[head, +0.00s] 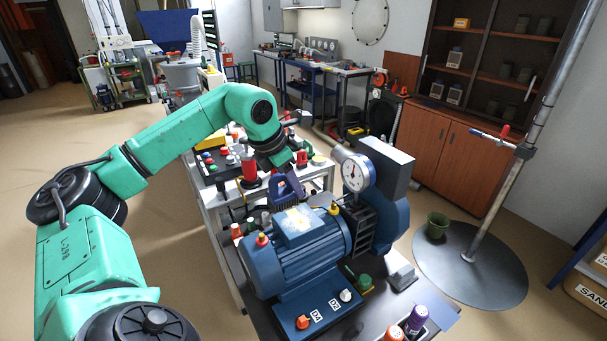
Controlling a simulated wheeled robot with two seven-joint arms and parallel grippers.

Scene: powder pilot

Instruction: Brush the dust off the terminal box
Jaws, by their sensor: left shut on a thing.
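The blue motor (300,262) stands on the dark bench in the middle of the head view. The terminal box (296,226) is the light blue box on top of it, with a pale yellowish patch of dust on its lid. My left arm reaches in from the left, and my left gripper (291,178) is behind and above the terminal box, pointing down. The object appears apart from the lid. My right gripper is not in view.
A pressure gauge (354,173) and a grey box (387,167) rise right of the motor. A white table (207,203) with small parts lies behind.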

